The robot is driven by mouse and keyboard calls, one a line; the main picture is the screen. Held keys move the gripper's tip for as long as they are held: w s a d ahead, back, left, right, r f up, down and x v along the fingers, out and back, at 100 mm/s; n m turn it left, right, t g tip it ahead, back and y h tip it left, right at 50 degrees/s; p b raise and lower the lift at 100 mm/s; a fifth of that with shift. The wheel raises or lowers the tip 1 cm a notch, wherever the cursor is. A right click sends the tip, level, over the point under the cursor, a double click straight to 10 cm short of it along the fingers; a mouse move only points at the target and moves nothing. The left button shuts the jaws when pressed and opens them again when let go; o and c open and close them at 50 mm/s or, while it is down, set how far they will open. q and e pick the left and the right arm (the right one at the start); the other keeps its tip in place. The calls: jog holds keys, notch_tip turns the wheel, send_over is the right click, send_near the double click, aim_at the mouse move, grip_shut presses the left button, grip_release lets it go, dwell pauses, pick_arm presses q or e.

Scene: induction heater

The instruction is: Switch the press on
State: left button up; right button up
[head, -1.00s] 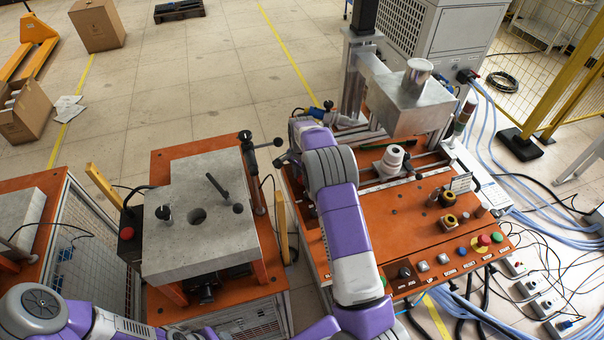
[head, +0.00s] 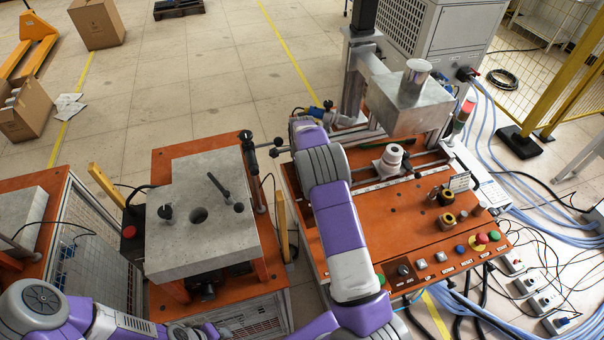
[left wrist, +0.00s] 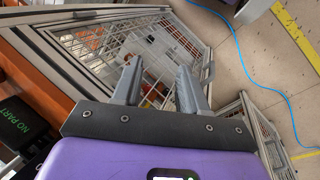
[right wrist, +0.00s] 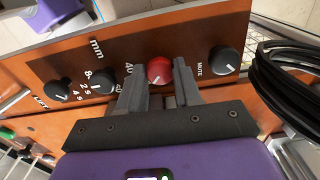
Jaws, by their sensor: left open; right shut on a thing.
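The press (head: 408,100) stands at the right on an orange table. In the right wrist view an orange panel (right wrist: 215,38) holds several black knobs and a red knob (right wrist: 159,69). My right gripper (right wrist: 158,78) is shut on the red knob, one finger on each side. My left gripper (left wrist: 158,72) is open and empty above a wire-mesh cage. Neither gripper's fingers show in the head view.
My purple arm crosses the left part of the press table. A second orange table with a grey block (head: 200,215) stands left of it. Black cables (right wrist: 285,75) hang right of the panel in the right wrist view. Cables and power sockets (head: 540,300) lie at the right.

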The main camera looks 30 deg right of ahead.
jog(key=o, duration=1)
jog(key=shift+o, duration=0.2)
notch_tip(320, 180, up, 8)
jog(key=shift+f, duration=0.15)
